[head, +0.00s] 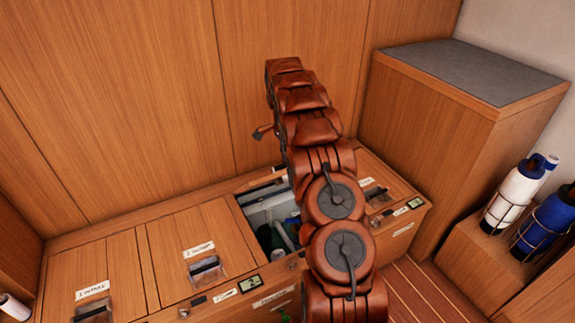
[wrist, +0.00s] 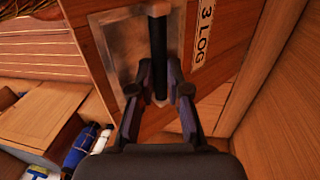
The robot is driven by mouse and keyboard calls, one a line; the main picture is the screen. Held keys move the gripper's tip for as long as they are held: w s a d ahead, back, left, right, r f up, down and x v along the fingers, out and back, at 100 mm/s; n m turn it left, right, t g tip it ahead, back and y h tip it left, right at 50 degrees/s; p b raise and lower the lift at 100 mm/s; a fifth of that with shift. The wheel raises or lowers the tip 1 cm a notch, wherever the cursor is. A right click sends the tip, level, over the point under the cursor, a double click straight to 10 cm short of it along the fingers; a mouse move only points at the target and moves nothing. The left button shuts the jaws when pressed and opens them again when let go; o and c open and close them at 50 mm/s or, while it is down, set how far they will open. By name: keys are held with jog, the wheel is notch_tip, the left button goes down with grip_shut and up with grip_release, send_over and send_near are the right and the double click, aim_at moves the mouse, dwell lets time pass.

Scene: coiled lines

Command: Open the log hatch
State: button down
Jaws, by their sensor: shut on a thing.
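In the wrist view, the log hatch lid (wrist: 225,40) carries the label "3 LOG" (wrist: 203,35). A black bar handle (wrist: 160,55) crosses a pale metal recess plate (wrist: 126,50) on the lid. My gripper (wrist: 160,90) has its two fingers closed around this bar. In the head view, an uncovered opening (head: 268,210) in the bench top shows pale pipes and dark space inside, so the lid appears raised. My arm hides the lid and gripper there.
The "1 INTAKE" hatch (head: 121,270) and a second labelled hatch (head: 222,225) lie flat to the left. A grey-topped cabinet (head: 470,70) stands at the right. White (head: 512,195) and blue (head: 545,222) bottles sit in a rack beside it. Wood panelling (head: 120,90) rises behind the bench.

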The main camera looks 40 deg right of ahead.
jog(key=shift+w+d+r, duration=0.1)
jog(key=shift+w+d, duration=0.05)
jog(key=shift+w, duration=0.7)
jog(key=c, duration=1.5)
grip_release()
jog(key=shift+w+f, duration=0.1)
jog(key=shift+f, duration=0.1)
jog(key=o, duration=0.7)
jog(key=shift+w+f, duration=0.7)
jog(key=shift+f, duration=0.15)
jog(key=shift+c, duration=0.2)
jog(key=shift+s+r, duration=0.2)
jog(key=shift+r, duration=0.25)
jog(key=shift+c, duration=0.5)
jog(key=shift+s+r, duration=0.2)
jog(key=shift+r, duration=0.1)
jog(key=shift+c, duration=1)
jog(key=shift+s+r, duration=0.1)
jog(key=shift+s, duration=0.05)
